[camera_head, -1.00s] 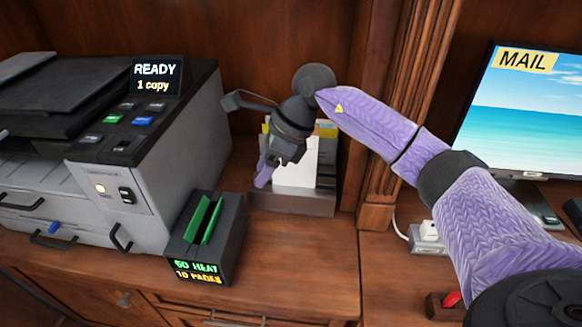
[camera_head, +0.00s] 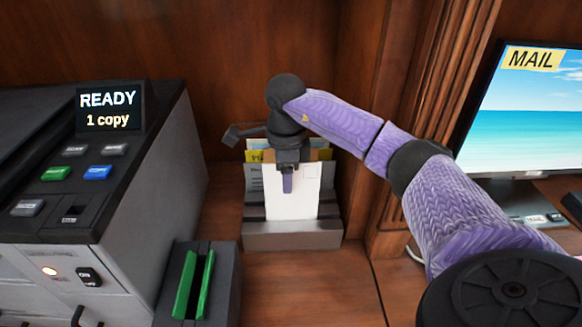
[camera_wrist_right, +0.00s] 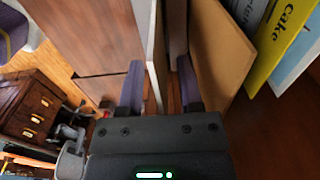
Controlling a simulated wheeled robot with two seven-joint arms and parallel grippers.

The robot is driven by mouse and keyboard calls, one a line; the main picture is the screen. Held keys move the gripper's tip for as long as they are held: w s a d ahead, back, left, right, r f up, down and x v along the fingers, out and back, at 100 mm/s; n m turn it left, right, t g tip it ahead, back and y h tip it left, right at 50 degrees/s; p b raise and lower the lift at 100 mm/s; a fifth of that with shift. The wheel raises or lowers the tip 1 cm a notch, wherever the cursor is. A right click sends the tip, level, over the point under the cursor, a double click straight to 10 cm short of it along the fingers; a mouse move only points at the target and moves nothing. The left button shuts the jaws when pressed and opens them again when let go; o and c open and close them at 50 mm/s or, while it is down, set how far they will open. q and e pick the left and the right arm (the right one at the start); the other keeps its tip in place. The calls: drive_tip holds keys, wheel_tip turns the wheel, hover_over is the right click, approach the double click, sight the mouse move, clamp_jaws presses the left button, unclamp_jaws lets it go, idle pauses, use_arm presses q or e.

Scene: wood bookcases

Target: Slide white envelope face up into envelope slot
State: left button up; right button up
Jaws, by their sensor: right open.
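The white envelope (camera_head: 285,200) stands upright in a dark grey sorter (camera_head: 292,236), its broad side toward me. My right gripper (camera_head: 288,178) is above it, pointing down, with one purple finger in front of its upper part. In the right wrist view, the open fingers of my right gripper (camera_wrist_right: 160,88) stand on either side of a pale upright edge, apparently the white envelope's (camera_wrist_right: 156,55). A gap shows beside the right finger. The other finger is hidden behind the envelope in the head view. I cannot identify an envelope slot. My left gripper is out of view.
A brown envelope (camera_wrist_right: 215,50) and yellow paper (camera_wrist_right: 285,40) stand close behind in the sorter. A printer (camera_head: 110,210) and a dark box with green slots (camera_head: 195,285) are at left. A wood post (camera_head: 425,110) and a monitor (camera_head: 525,110) are at right.

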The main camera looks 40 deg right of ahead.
clamp_jaws()
idle(1.4)
